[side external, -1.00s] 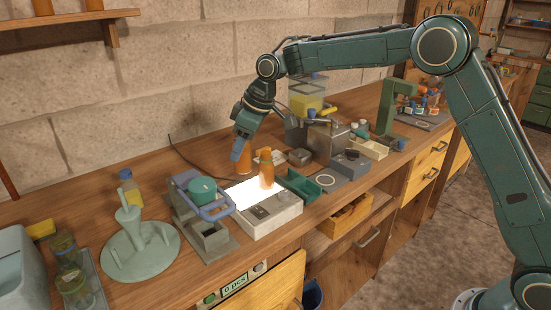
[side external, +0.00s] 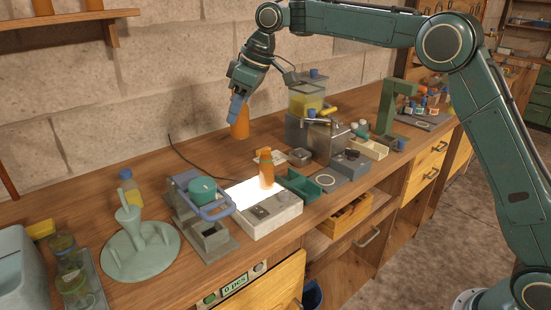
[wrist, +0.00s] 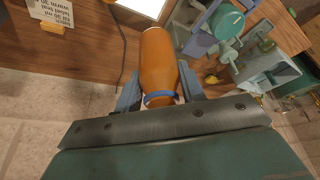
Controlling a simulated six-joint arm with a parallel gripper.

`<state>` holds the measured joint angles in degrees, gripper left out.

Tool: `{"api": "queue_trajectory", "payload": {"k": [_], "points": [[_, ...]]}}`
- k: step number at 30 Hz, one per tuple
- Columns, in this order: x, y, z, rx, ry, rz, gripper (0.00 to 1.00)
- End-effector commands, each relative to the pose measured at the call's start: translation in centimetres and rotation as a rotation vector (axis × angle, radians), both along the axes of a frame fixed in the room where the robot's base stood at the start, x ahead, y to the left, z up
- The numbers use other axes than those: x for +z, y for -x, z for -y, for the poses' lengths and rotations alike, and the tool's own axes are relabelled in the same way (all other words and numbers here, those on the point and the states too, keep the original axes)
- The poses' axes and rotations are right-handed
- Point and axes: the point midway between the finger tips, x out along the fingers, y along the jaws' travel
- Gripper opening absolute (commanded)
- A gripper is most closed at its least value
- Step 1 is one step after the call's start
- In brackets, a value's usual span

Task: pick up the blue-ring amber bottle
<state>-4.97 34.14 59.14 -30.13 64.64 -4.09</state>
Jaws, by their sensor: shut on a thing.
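The blue-ring amber bottle (side external: 240,124) is an orange-brown bottle held in the air above the bench. Its blue ring (wrist: 160,97) shows near the jaws in the wrist view, with the orange body (wrist: 158,62) reaching away from my gripper. My gripper (side external: 235,108) is shut on the bottle near the ring, one finger on each side. A second amber bottle (side external: 266,170) stands upright on the bright white light panel (side external: 247,196); I cannot see a blue ring on it.
A blue-handled press (side external: 203,199) stands left of the light panel, and a grey-green round stand (side external: 139,251) is further left. A green tray (side external: 301,184) and a grey machine with a clear yellow container (side external: 308,103) are to the right. The wall is behind my gripper.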

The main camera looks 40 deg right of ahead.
Motion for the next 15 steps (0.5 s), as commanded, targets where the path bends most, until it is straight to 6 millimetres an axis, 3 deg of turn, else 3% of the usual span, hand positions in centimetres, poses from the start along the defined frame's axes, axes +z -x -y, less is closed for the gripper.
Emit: {"api": "queue_trajectory", "payload": {"k": [15], "points": [[2.0,0.0,0.0,0.001,0.001,0.001,0.14]]}}
